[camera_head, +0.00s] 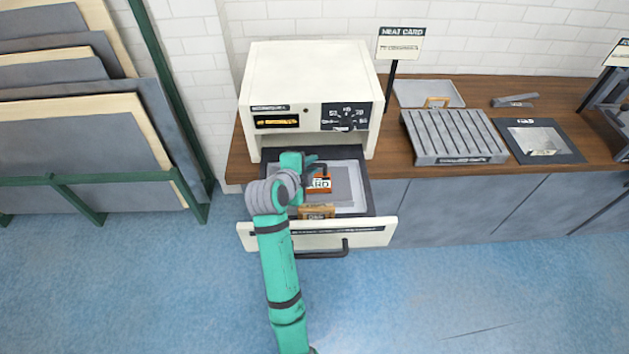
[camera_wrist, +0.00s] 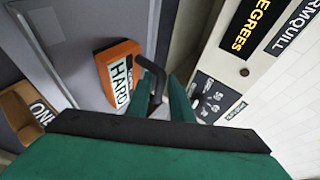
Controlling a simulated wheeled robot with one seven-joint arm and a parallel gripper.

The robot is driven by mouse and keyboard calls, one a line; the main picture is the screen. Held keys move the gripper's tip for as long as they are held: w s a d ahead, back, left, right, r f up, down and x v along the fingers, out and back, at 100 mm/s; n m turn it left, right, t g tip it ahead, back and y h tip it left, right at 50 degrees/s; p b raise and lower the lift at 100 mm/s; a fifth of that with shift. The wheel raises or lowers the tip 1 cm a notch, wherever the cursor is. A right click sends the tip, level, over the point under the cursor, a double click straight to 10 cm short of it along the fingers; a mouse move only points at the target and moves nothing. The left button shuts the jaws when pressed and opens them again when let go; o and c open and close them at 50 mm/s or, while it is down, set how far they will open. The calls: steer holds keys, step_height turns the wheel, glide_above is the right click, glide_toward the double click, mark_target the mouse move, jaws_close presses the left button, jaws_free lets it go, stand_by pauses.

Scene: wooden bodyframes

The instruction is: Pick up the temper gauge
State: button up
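An orange block with a white "HARD" label (camera_head: 319,185) sits in the pulled-out drawer. A black bent handle rises beside it. This block seems to be the temper gauge, though no such name is readable. The block shows large in the wrist view (camera_wrist: 118,72), with the black handle (camera_wrist: 153,78) at its right. My gripper (camera_wrist: 160,92) has its green fingers apart, on either side of the handle; contact cannot be told. In the head view my gripper (camera_head: 312,164) is over the drawer, and my wrist hides part of the drawer's left side.
The drawer (camera_head: 368,232) extends from a cream oven-like box (camera_head: 305,75) with a dial panel. A wooden block (camera_head: 317,212) lies near the drawer front. Right on the counter are a ribbed grey rack (camera_head: 455,137) and a tray (camera_head: 428,93). A "HEAT CARD" sign (camera_head: 401,43) stands behind.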

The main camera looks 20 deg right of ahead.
steer(key=shift+w+d, duration=0.1)
jaws_close()
stand_by(1.4)
